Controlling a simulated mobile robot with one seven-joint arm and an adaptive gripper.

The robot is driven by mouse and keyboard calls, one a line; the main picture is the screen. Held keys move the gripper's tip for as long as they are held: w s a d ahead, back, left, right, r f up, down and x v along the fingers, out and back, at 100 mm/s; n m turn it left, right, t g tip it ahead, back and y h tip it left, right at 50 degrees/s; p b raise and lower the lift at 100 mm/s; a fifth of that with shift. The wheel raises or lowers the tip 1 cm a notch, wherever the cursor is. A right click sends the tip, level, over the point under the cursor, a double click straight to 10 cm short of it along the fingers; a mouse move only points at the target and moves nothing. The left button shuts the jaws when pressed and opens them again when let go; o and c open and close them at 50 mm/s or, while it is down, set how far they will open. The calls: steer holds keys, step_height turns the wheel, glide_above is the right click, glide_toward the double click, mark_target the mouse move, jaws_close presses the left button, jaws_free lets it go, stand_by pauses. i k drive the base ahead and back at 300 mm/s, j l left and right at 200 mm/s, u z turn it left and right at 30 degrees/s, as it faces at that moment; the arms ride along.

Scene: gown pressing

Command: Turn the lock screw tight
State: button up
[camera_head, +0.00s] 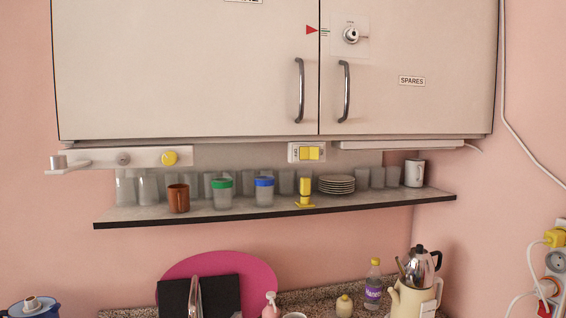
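A round silver lock screw or knob (351,35) sits on a pale plate on the right door (420,45) of the wall cabinet. A red pointer (312,30) with small marks is to its left, at the gap between the doors. I cannot tell how tight the round part is. A grey round knob (124,159) and a yellow knob (170,158) sit on a white rail under the cabinet's left side. Either could also be a screw; their detail is too small to tell. My gripper is not in view.
A shelf (140,220) below the cabinet holds glasses, a brown mug (178,198), lidded cups, stacked plates (337,184) and a white mug (414,173). Two door handles (300,90) stick out. A kettle (422,268) and bottle (373,285) stand on the counter. The space before the doors looks clear.

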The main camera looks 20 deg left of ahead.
mark_target(169, 158)
steer(key=u, duration=1.65)
